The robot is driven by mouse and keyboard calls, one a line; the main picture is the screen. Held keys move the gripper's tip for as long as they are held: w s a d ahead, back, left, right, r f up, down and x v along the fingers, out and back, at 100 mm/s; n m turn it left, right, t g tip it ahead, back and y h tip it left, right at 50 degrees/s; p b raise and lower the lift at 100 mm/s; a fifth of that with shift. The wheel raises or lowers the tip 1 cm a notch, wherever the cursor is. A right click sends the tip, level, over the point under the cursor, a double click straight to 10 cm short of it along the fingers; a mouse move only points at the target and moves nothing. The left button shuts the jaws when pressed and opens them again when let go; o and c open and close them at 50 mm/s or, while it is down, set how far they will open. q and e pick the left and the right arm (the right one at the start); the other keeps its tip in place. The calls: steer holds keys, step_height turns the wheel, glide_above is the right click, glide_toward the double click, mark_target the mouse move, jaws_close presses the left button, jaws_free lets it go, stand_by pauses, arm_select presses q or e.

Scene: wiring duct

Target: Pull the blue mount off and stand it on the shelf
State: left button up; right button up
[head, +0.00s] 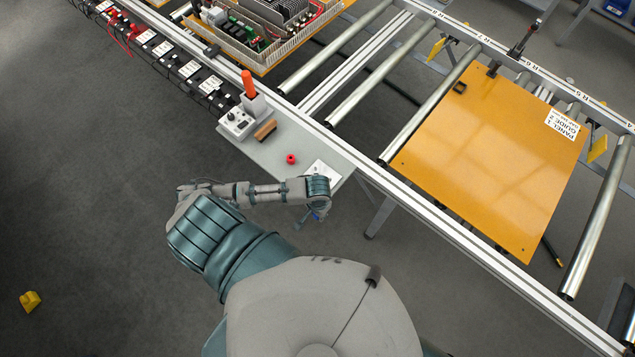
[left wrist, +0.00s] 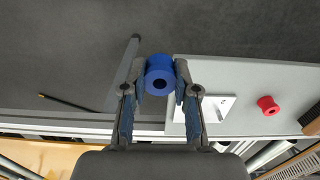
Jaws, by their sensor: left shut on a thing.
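The blue mount (left wrist: 160,76) is a short round spool with a dark hole in its end, seen in the left wrist view. My left gripper (left wrist: 161,80) is shut on it, with one finger on each side. In the head view the gripper (head: 313,217) hangs just off the near end of the grey shelf (head: 265,157), and the mount is mostly hidden. In the wrist view the mount is beside the shelf's edge, over floor. A white plate (head: 322,171) lies on the shelf's near end, partly behind my wrist. My right gripper is not in view.
A red mount (head: 291,159) stands on the shelf near the plate. Farther back are a brown block (head: 265,131), a control box (head: 237,124) and an orange-handled tool (head: 249,86). The conveyor rail (head: 360,171) runs along the shelf. Bare shelf surrounds the red mount.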

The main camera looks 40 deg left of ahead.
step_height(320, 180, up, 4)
steer(key=p, duration=0.4)
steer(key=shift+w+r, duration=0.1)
stand_by(0.7)
